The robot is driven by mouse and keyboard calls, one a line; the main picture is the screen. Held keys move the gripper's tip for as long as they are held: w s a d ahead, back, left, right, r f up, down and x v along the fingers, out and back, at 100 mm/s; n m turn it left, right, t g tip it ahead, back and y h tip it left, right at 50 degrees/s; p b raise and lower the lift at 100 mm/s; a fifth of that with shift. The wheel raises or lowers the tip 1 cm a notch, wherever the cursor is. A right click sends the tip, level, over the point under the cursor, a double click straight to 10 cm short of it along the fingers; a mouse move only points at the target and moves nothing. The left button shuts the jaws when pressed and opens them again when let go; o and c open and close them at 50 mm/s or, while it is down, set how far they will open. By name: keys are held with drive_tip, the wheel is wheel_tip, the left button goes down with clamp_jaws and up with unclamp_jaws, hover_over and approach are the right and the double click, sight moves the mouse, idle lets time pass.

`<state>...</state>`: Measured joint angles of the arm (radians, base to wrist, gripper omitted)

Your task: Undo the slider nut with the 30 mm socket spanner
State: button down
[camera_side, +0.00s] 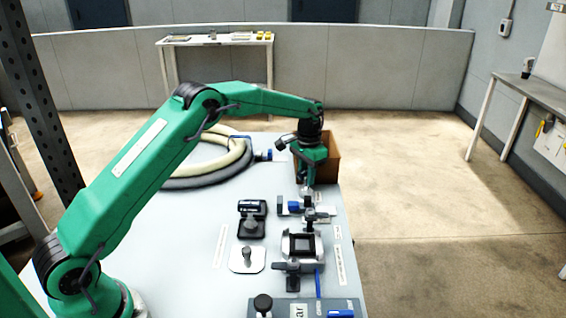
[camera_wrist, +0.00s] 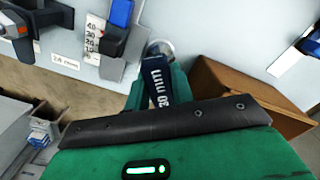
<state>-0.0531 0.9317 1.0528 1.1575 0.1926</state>
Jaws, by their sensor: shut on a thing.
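My gripper (camera_side: 309,172) points down at the far right of the bench in the side view. It is shut on a dark blue tool with white lettering, taken to be the socket spanner (camera_wrist: 157,88), which shows between the green jaws in the wrist view (camera_wrist: 158,95). The lettering ends in a two-digit number that I cannot read surely. A round silver end shows beyond the tool, near the edge of the grey slider unit with a scale (camera_wrist: 92,38). The slider unit (camera_side: 293,207) also shows below my gripper in the side view. I cannot make out the slider nut.
A brown open box (camera_side: 331,155) stands behind my gripper; it also shows in the wrist view (camera_wrist: 225,88). A silver-framed unit (camera_side: 302,245) stands nearer. A black stand (camera_side: 252,218) and a white plate (camera_side: 247,265) lie left. A coiled hose (camera_side: 205,165) lies farther back.

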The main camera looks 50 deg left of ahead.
drive_tip(key=shift+r+n, duration=0.1)
drive_tip(key=shift+n, duration=1.6)
drive_tip(key=n, duration=0.2)
drive_tip(key=shift+n, duration=3.5)
drive_tip(key=shift+m, duration=0.8)
